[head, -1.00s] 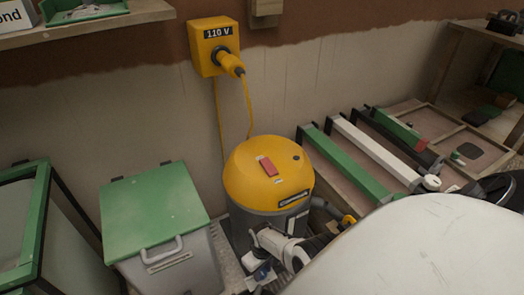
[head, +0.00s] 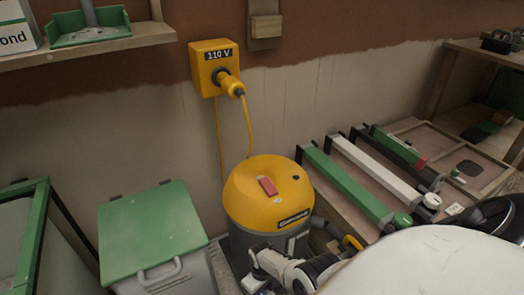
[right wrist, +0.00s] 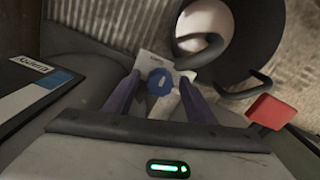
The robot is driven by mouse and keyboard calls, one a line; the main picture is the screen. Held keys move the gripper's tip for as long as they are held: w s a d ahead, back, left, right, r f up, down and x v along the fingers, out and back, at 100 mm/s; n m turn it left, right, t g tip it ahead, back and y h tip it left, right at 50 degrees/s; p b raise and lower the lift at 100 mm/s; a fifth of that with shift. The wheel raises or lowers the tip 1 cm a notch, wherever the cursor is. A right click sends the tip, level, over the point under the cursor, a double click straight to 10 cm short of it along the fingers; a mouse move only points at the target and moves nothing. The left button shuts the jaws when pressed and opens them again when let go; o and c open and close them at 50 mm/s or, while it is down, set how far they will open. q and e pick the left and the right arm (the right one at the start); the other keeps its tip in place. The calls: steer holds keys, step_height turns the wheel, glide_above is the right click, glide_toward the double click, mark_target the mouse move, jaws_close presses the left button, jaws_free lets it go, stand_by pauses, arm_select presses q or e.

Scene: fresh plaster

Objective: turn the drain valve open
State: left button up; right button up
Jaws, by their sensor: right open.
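A blue knob (right wrist: 160,82), which looks like the drain valve, sits on a small white plate in the right wrist view. My open right gripper (right wrist: 160,79) has one dark purple finger on each side of the knob. I cannot tell whether either finger touches it. In the head view the yellow-topped vacuum (head: 268,192) stands by the wall. My white and black right arm comes in from the right and ends low at its front. There the fingertips and knob are not clear. My left gripper is not in view.
A green-lidded bin (head: 152,228) stands left of the vacuum. A yellow 110 V box (head: 212,70) on the wall has a plugged-in cable hanging behind the vacuum. Green and white bars (head: 352,185) lie on a low bench at right. The right wrist view shows a red block (right wrist: 274,110).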

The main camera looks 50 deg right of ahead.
mark_target(262, 294)
steer(key=shift+r, duration=0.2)
arm_select(q)
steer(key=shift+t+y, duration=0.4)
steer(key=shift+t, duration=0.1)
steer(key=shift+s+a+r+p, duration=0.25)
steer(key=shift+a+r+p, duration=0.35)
steer(key=shift+p, duration=0.9)
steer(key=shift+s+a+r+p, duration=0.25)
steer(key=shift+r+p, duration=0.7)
steer(key=shift+p, duration=0.55)
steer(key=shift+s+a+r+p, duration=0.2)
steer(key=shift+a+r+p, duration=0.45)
steer(key=shift+p, duration=0.85)
arm_select(e)
step_height(262, 294, up, 10)
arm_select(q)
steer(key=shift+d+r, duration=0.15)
